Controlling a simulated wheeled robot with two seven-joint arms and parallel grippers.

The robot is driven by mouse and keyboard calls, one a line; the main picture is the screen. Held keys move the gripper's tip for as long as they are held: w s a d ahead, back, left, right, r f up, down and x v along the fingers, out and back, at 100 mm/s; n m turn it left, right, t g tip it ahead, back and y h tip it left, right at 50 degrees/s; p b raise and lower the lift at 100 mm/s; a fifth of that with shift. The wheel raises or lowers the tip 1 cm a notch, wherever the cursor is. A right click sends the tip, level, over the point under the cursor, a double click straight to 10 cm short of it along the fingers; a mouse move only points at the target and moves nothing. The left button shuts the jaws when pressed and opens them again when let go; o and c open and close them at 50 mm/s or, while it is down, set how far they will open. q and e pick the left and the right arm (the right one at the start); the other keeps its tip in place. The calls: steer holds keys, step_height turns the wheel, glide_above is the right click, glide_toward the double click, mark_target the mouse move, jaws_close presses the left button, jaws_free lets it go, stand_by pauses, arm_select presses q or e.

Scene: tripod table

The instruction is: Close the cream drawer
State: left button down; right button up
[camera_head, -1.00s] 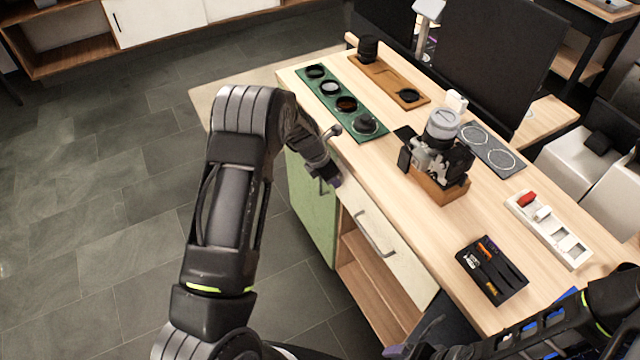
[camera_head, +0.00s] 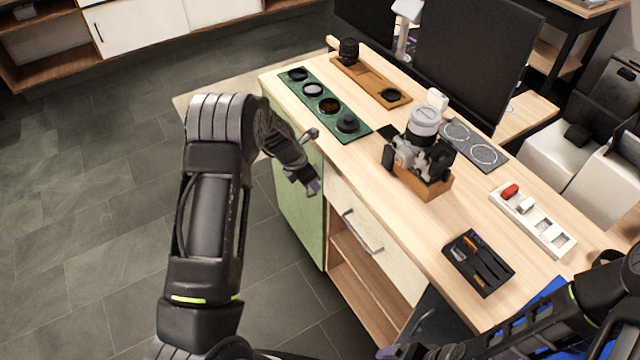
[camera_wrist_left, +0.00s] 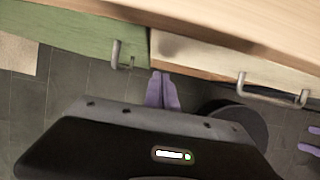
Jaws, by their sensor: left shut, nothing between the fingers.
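The cream drawer (camera_head: 390,258) is in the table's front, under the wooden top and right of a green door (camera_head: 299,215). It has a grey bar handle (camera_head: 362,232). Its front looks close to flush with the table; I cannot tell whether a small gap is left. My left gripper (camera_head: 314,187) is shut and empty, in front of the drawer's left end. In the left wrist view its purple fingers (camera_wrist_left: 162,92) are together, just below the drawer front (camera_wrist_left: 215,62), near the green door's handle. My right gripper (camera_head: 402,338) is low at the bottom, with fingers apart.
The tabletop holds a green tray (camera_head: 326,107) with round lens parts, a camera (camera_head: 418,155) on a wooden block, a black tray (camera_head: 478,262) and a white strip (camera_head: 533,222). An open wooden shelf (camera_head: 365,280) is below the drawer. The floor at left is clear.

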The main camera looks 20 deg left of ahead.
arm_select(q)
steer(key=s+v, duration=0.1)
steer(key=v, duration=0.9)
steer(key=shift+a+b, duration=0.35)
steer(key=shift+a, duration=0.05)
steer(key=shift+s+f, duration=0.1)
